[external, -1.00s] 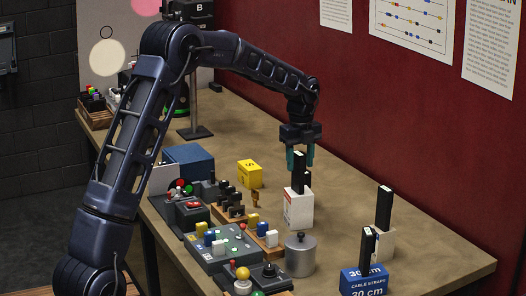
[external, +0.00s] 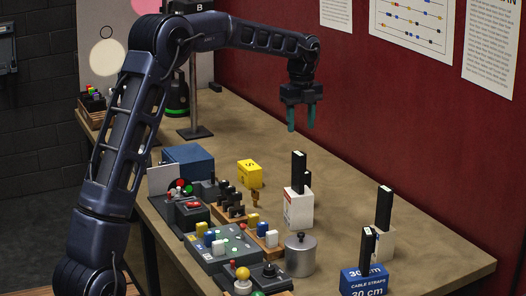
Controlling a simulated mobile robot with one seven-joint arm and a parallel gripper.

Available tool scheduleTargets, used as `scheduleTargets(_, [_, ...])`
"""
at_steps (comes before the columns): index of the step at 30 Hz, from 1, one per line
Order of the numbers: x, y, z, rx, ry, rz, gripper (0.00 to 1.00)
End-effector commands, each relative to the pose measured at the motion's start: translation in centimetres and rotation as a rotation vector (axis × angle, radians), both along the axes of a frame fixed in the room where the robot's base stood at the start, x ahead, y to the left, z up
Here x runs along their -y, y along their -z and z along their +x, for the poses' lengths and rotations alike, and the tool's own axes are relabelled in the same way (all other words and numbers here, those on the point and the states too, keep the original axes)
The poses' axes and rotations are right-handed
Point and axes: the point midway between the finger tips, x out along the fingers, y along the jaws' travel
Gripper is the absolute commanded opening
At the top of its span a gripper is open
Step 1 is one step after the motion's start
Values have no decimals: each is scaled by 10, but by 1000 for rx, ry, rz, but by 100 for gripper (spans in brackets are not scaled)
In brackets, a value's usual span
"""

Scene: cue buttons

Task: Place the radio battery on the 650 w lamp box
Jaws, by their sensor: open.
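My gripper (external: 301,120) is open and empty, with its teal fingers pointing down in the air above the workbench. Below it, a tall black battery-like block (external: 299,172) stands upright on a white box with red marks (external: 299,210). A second, shorter black piece (external: 308,181) shows just to its right; I cannot tell exactly what it rests on. The box's lettering is too small to read. Similar black blocks stand on another pale box (external: 383,244) and at the blue cable straps box (external: 364,282). I cannot tell from markings which block is the radio battery.
A lidded metal pot (external: 300,258) stands in front of the white box. Button panels (external: 222,250) and a wooden rack (external: 230,210) fill the bench's left front. A yellow block (external: 249,174) and blue box (external: 189,163) lie further back. The bench's back right is clear.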

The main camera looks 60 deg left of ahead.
Motion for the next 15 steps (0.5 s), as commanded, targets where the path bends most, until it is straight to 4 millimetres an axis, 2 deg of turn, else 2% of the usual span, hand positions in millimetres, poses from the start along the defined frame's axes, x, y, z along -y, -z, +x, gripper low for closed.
scheduleTargets(5, [33,-23,-17,21,-76,16,47])
scheduleTargets(9, [74,-49,-45,51,-197,31,47])
scheduleTargets(15, [130,-77,-94,101,-383,40,47])
